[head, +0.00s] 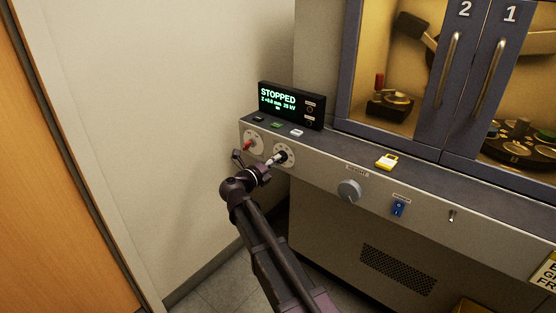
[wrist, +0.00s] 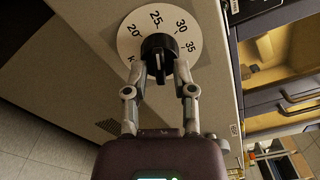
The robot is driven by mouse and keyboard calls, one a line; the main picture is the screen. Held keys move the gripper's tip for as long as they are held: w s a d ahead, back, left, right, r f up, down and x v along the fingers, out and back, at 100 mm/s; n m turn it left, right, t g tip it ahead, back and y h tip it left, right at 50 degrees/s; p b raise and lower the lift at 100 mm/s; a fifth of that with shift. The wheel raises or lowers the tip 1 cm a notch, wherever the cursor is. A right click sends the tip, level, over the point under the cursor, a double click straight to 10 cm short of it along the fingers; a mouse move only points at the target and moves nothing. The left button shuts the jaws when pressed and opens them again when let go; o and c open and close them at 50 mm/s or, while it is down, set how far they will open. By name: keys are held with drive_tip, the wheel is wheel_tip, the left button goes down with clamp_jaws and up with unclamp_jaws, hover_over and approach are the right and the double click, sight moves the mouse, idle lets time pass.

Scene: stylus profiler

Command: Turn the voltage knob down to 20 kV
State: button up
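The voltage knob (wrist: 160,47) is black with a raised grip bar. It sits on a round white dial (wrist: 130,40) marked 20, 25, 30 and 35. The fingers of my gripper (wrist: 163,68) reach up on either side of the knob, partly closed, with a narrow gap showing beside the grip bar; contact is not clear. In the head view my gripper (head: 271,161) is at the dial (head: 290,153) and partly covers the knob. The display (head: 290,104) reads STOPPED, with a small line that seems to end in 20 kV.
A red control (head: 247,145) is close left of the dial. A grey knob (head: 349,190), a blue switch (head: 398,208) and a yellow item (head: 387,161) are further right on the console. Cabinet doors with handles (head: 446,66) stand above. A wall (head: 180,120) is at left.

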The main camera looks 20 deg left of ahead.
idle(0.3)
drive_tip(key=m, duration=0.6)
idle(0.6)
drive_tip(key=shift+m, duration=3.2)
clamp_jaws()
